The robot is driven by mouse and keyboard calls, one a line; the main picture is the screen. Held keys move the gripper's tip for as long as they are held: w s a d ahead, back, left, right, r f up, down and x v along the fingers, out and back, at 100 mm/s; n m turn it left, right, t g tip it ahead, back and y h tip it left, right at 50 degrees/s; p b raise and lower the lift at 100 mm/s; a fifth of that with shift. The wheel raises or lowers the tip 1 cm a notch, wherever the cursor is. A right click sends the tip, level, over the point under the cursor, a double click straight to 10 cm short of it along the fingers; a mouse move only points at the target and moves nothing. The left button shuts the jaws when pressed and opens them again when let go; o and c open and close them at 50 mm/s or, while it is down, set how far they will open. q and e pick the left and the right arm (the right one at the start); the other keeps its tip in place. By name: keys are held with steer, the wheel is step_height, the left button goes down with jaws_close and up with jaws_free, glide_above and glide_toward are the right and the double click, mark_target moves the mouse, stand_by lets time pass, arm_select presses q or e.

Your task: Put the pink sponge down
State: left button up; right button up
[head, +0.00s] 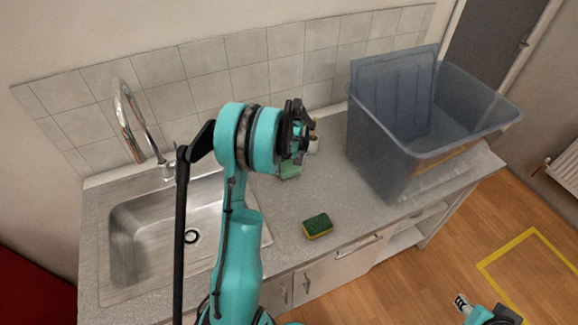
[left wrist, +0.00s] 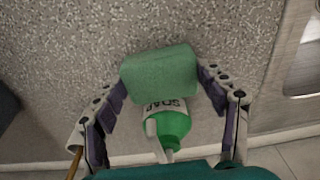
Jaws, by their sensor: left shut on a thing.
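No pink sponge shows in either view. My left gripper (head: 297,135) is over the counter right of the sink, shut on a plain green sponge (left wrist: 160,76), which sits between its two fingers in the left wrist view. The held sponge also shows in the head view (head: 290,170), below the gripper. I cannot tell whether it touches the counter. A green and yellow sponge (head: 317,227) lies on the counter near its front edge. Part of my right gripper (head: 462,303) shows low at the right, over the floor; its jaws are unclear.
A green soap bottle (left wrist: 172,122) is close by the held sponge. A large grey-blue bin (head: 395,155) stands on the counter's right end. The steel sink (head: 150,235) and tap (head: 140,130) are at left. Counter (head: 350,205) between sponge and bin is clear.

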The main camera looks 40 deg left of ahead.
arm_select(q)
steer(key=shift+d+r, duration=0.1)
steer(key=o, duration=0.6)
steer(key=shift+w+f, duration=0.1)
steer(key=shift+f, duration=0.15)
steer(key=o, duration=0.4)
steer(key=shift+r, duration=0.1)
